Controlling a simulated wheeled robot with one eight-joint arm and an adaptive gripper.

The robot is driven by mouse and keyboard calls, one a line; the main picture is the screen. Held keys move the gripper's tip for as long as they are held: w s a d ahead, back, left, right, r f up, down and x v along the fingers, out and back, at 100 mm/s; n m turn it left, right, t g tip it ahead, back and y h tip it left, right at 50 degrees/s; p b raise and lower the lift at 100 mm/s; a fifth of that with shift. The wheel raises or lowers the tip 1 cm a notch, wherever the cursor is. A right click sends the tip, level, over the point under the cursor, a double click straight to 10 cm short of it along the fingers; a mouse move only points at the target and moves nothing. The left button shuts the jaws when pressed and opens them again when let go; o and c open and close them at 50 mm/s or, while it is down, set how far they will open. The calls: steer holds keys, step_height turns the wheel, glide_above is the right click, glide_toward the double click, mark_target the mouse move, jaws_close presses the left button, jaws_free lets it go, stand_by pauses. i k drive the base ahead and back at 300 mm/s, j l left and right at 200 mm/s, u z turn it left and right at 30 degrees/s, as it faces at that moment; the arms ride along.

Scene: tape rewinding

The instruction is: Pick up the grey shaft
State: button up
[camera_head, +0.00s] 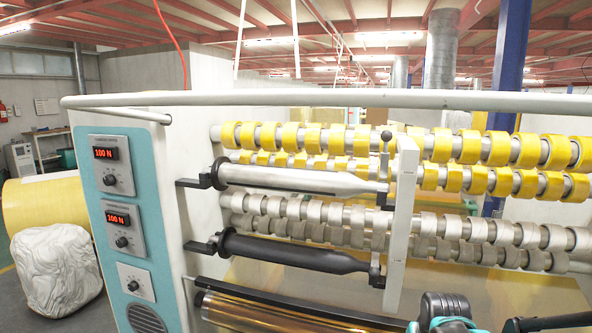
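The grey shaft (300,179) lies roughly level across the machine in the head view. Its left end sits in a black holder (205,180) on the machine's side panel. Its right end tapers and meets a dark latch (385,170) on a white upright plate (402,212). Part of my arm (446,312) shows at the bottom right, below and right of the shaft and apart from it. My gripper's fingers are not in the picture.
A black shaft (290,252) is mounted below the grey one. Rollers with yellow tape rolls (330,139) and pale rolls (330,212) run behind. A white rail (330,98) crosses above. The teal control panel (128,240) stands left. A gold roller (270,313) lies lowest.

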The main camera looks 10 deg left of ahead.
mark_target(224, 174)
steer(key=j+z, duration=0.25)
steer(key=j, duration=0.2)
steer(key=j+z, duration=0.2)
steer(key=j, duration=0.2)
steer(key=j+z, duration=0.25)
steer(key=j, duration=0.2)
steer(key=k+j+z, duration=0.1)
steer(key=j+z, duration=0.15)
steer(key=j, duration=0.15)
steer(key=k+j+z, duration=0.1)
steer(key=j+z, duration=0.15)
steer(key=j, duration=0.2)
steer(key=k+j+z, duration=0.2)
steer(key=j, duration=0.2)
steer(key=i, duration=0.05)
